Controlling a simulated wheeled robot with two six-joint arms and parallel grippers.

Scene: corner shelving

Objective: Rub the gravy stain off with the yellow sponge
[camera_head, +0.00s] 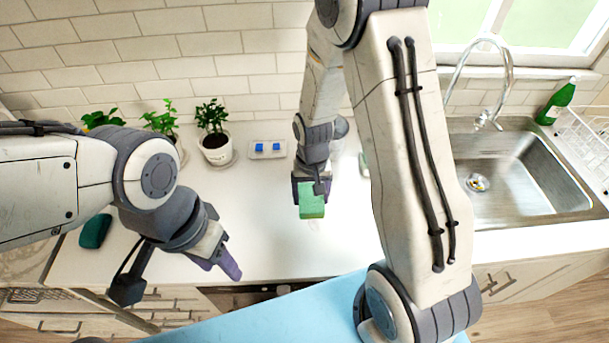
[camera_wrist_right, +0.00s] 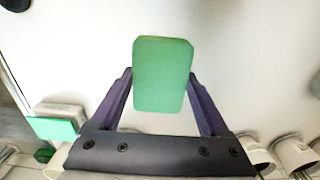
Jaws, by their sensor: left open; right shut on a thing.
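My right gripper (camera_head: 311,192) is shut on a green sponge-like block (camera_head: 312,206), low over the white counter; whether the block touches it I cannot tell. In the right wrist view the block (camera_wrist_right: 163,75) sits between the purple fingers of the gripper (camera_wrist_right: 163,90). The block looks green, not yellow, and no yellow sponge shows. A very faint mark (camera_head: 314,226) lies on the counter just in front of the block; I cannot tell whether it is the gravy stain. My left gripper (camera_head: 222,262) is open and empty over the counter's front edge at the left.
A dark green object (camera_head: 95,231) lies at the counter's left. A sink (camera_head: 515,180), green bottle (camera_head: 557,103) and dish rack (camera_head: 585,130) are right. The middle front counter is clear.

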